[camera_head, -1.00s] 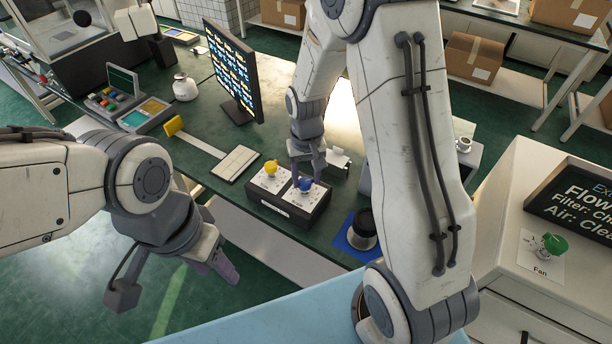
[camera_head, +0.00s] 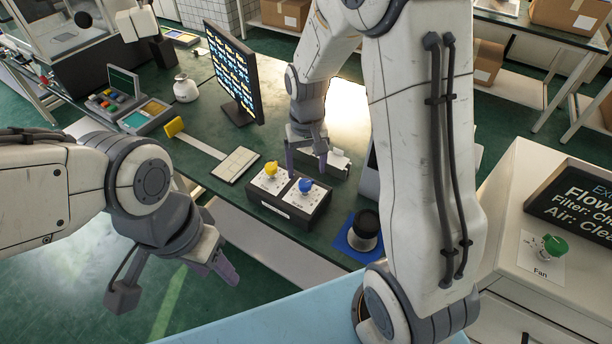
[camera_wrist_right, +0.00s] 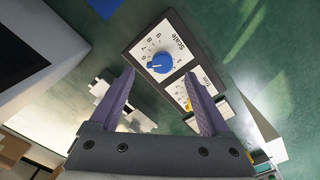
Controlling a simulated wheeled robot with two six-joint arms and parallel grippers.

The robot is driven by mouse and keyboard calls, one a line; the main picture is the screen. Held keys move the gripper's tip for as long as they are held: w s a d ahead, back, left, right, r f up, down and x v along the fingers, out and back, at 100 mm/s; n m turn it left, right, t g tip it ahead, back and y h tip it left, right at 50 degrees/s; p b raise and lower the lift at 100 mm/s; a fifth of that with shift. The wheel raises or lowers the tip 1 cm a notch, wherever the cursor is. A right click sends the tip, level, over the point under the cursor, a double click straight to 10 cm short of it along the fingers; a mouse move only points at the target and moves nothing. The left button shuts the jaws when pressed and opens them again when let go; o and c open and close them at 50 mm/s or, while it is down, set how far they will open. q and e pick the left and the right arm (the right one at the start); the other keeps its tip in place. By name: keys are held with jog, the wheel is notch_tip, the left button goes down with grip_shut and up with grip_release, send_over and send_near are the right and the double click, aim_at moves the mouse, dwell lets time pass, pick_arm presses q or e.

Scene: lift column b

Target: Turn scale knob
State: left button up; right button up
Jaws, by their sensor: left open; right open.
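The scale knob (camera_head: 305,186) is blue and sits on the right plate of a dark two-knob box (camera_head: 284,212). In the right wrist view the blue knob (camera_wrist_right: 160,62) is on a white plate marked "Scale", beyond the fingertips. A yellow knob (camera_head: 271,169) is on the other plate of the box and is partly hidden by a finger in the wrist view. My right gripper (camera_head: 306,172) is open and empty, behind and above the box, apart from the blue knob. My left gripper (camera_head: 226,272) hangs open and empty at the near left, away from the box.
A dark cup on a blue mat (camera_head: 362,243) stands right of the box. A monitor (camera_head: 233,75) and a flat white pad (camera_head: 236,163) are to the left. A green fan knob (camera_head: 553,246) is on the right cabinet. A white holder (camera_head: 337,160) is behind the box.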

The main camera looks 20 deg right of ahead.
aim_at(306, 183)
notch_tip(306, 183, up, 6)
jog(key=shift+f, duration=0.1)
jog(key=shift+s+a, duration=0.1)
dwell(0.4)
